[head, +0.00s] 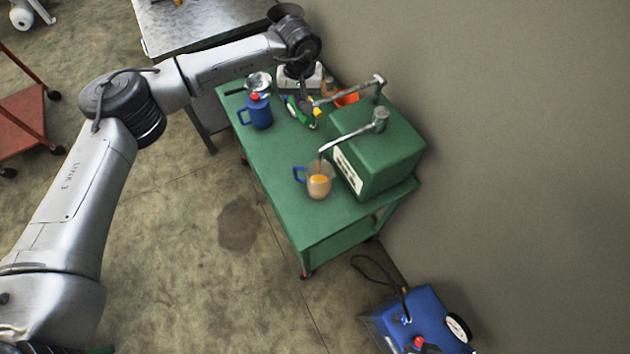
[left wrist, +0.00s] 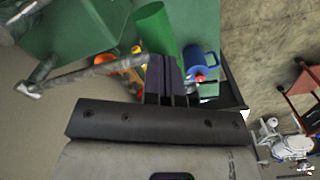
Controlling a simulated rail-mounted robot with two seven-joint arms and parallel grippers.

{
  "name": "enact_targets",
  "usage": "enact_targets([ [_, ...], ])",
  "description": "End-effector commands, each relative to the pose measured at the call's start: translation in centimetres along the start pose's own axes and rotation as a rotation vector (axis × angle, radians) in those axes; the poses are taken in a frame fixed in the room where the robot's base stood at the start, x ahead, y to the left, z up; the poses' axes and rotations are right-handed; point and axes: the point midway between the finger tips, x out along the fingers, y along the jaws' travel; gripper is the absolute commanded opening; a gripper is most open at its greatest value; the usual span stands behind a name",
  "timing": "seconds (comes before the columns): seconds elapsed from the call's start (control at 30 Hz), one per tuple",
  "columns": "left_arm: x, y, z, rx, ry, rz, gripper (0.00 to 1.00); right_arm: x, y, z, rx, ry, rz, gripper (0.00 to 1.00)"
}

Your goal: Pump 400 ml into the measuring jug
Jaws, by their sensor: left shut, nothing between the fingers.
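The measuring jug (head: 319,181) is clear with a blue handle and stands upright on the green cart, partly filled with orange liquid. The green pump box (head: 385,155) stands beside it, and its metal spout (head: 350,136) ends above the jug. A thin brownish line hangs below the spout. A metal lever arm (head: 350,92) reaches left from the pump's back; it also shows in the left wrist view (left wrist: 85,72). My left gripper (head: 304,98) is shut and empty near the lever's far end; contact is unclear. It shows in the left wrist view (left wrist: 166,66). My right gripper is out of view.
The cart's front (head: 325,230) is bare. A blue machine (head: 425,320) stands on the floor; a wall is right.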

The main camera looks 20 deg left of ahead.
Motion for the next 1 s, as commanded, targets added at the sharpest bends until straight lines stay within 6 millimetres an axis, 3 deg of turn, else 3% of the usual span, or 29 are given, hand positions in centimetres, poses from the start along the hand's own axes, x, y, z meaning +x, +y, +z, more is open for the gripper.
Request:
enact_targets([
  [1.0,6.2,0.0,0.0,0.000,-0.001,0.000,0.00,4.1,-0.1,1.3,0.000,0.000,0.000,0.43],
])
